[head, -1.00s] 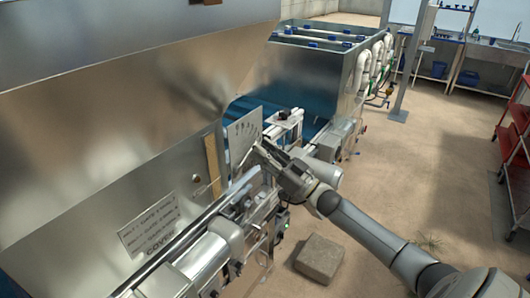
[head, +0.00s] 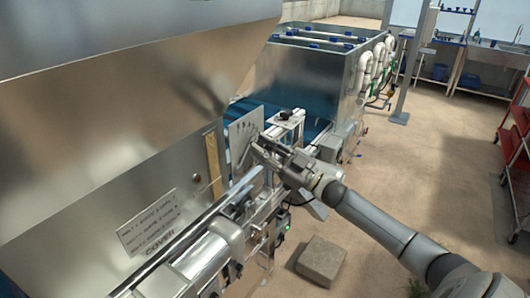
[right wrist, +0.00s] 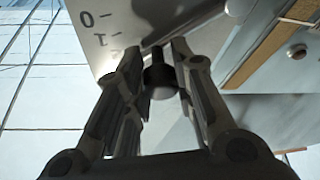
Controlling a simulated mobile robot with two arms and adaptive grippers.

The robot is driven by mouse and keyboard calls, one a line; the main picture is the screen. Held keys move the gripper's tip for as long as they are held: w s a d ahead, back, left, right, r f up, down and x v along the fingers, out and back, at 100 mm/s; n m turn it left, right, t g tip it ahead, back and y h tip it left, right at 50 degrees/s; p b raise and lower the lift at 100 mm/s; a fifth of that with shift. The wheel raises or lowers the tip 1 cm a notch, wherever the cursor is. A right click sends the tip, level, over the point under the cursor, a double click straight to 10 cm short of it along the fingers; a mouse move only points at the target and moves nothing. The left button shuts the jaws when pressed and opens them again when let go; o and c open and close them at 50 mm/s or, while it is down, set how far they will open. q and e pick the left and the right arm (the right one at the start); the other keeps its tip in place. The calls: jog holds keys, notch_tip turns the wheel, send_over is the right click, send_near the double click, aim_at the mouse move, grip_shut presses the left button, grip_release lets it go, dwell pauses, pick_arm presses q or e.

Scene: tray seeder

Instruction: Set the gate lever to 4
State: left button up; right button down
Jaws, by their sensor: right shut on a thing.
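The gate's scale plate (head: 240,138) is a pale metal sheet with dark marks, standing on the side of the machine. In the right wrist view the plate (right wrist: 120,28) shows a 0 and a 1 beside short ticks. My right gripper (head: 257,147) is at the front of the plate. In the right wrist view my right gripper (right wrist: 162,72) is shut on the gate lever's dark, round-ended knob (right wrist: 162,80). The rest of the lever is mostly hidden, and I cannot read its setting. My left gripper is out of view.
A label plate (head: 148,222) is on the hopper's side at left. A rail with rollers (head: 215,245) runs below the plate. A brown block (head: 321,260) lies on the floor. A red cart (head: 515,140) stands at right. The floor between is open.

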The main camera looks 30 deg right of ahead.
jog(key=shift+s+a+r+n+g+y, duration=0.1)
jog(key=shift+a+r+n+g+y, duration=0.15)
jog(key=shift+n, duration=0.4)
jog(key=shift+s+a+r+n+g+y, duration=0.1)
jog(key=shift+a+r+n+g+y, duration=0.15)
jog(key=shift+n, duration=0.45)
jog(key=shift+s+a+r+n+g+y, duration=0.1)
jog(key=shift+a+r+n+g+y, duration=0.15)
jog(key=shift+n, duration=0.4)
jog(key=c, duration=1.2)
grip_release()
jog(key=shift+o, duration=0.2)
jog(key=shift+f, duration=0.1)
jog(key=v, duration=1.2)
